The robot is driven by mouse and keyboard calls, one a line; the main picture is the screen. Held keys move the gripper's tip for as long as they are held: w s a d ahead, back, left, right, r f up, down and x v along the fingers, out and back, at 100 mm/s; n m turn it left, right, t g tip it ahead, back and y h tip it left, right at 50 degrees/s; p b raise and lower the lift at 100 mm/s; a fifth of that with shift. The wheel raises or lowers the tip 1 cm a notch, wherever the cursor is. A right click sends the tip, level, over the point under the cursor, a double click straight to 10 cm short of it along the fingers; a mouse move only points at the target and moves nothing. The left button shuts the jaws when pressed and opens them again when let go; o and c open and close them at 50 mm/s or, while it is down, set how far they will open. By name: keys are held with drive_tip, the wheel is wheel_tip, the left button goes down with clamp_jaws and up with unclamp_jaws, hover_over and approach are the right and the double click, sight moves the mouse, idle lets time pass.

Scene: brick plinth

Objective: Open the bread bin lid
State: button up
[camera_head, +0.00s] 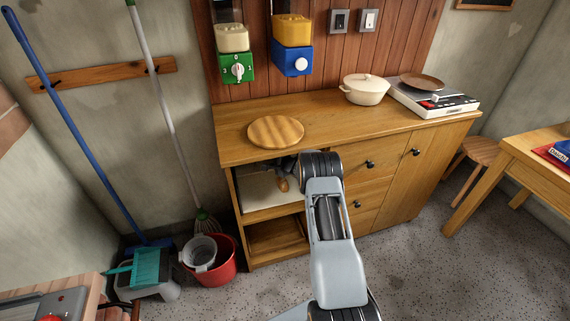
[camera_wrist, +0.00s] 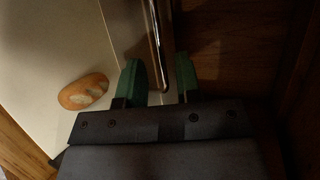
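My gripper's two green fingers are apart. A thin metal bar (camera_wrist: 157,40) runs into the gap between them, with space visible on both sides. I cannot tell whether the bar is the bread bin lid's handle. The lid as a whole is not clearly seen; the cabinet top and my arm hide much of the shelf.
A round wooden board (camera_head: 275,131), a white pot (camera_head: 365,89) and a hob (camera_head: 435,98) stand on the cabinet (camera_head: 330,118). Dark wood (camera_wrist: 235,45) lies close right of my gripper. A red bucket (camera_head: 222,262) and brooms stand left. Floor at front right is clear.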

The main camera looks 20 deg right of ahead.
drive_tip(key=p+v, duration=0.1)
drive_tip(key=v, duration=0.8)
drive_tip(key=shift+s, duration=0.25)
drive_tip(key=shift+d+r, duration=0.1)
drive_tip(key=shift+r, duration=0.05)
